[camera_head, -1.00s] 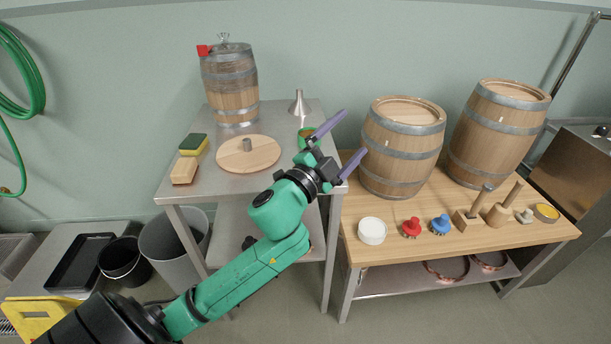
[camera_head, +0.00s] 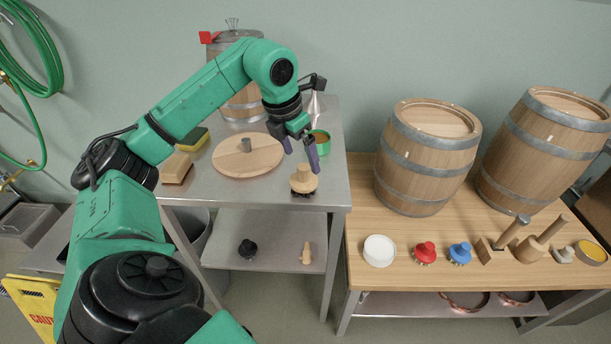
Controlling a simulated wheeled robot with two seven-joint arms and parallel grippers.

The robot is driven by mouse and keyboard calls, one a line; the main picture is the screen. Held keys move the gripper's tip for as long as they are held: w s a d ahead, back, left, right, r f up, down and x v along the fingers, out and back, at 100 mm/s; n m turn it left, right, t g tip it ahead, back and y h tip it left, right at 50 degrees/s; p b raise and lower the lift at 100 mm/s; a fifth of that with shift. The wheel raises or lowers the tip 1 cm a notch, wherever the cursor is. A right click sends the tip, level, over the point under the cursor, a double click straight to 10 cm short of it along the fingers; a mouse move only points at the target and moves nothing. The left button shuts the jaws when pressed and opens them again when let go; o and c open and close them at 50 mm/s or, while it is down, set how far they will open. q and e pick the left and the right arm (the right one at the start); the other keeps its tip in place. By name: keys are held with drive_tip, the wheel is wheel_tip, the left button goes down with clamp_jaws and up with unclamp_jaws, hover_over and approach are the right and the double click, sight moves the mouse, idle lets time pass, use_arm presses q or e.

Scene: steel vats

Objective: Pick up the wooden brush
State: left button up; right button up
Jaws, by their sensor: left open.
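A round wooden brush (camera_head: 304,181) with a knob on top and dark bristles below stands upright near the front right corner of the steel table (camera_head: 232,195). My left gripper (camera_head: 301,157) hangs over it from above, its two purple fingers pointing down and spread apart. The fingers are empty and appear just above the brush's knob; I cannot tell the exact gap. My right gripper is out of view.
A round wooden lid (camera_head: 248,156), a wooden block (camera_head: 176,169), a sponge (camera_head: 194,140) and a green tin (camera_head: 319,143) share the steel table. A small barrel (camera_head: 243,105) stands behind my arm. Two large barrels (camera_head: 425,160) stand on the wooden table (camera_head: 420,270) at right.

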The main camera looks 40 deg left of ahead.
sight(306, 174)
use_arm(q)
drive_tip(key=x, duration=0.3)
drive_tip(key=shift+w+a+f, duration=0.15)
drive_tip(key=shift+w+a, duration=0.1)
drive_tip(key=shift+w, duration=0.05)
drive_tip(key=p+x, duration=0.1)
drive_tip(key=x, duration=0.3)
drive_tip(key=shift+f, duration=0.6)
drive_tip(key=shift+w+f, duration=0.1)
drive_tip(key=c, duration=1.2)
drive_tip(key=shift+r, duration=0.25)
drive_tip(key=shift+c, duration=0.2)
wheel_tip(306, 174, up, 9)
drive_tip(key=shift+f, duration=0.15)
wheel_tip(306, 174, up, 11)
drive_tip(key=p, duration=0.3)
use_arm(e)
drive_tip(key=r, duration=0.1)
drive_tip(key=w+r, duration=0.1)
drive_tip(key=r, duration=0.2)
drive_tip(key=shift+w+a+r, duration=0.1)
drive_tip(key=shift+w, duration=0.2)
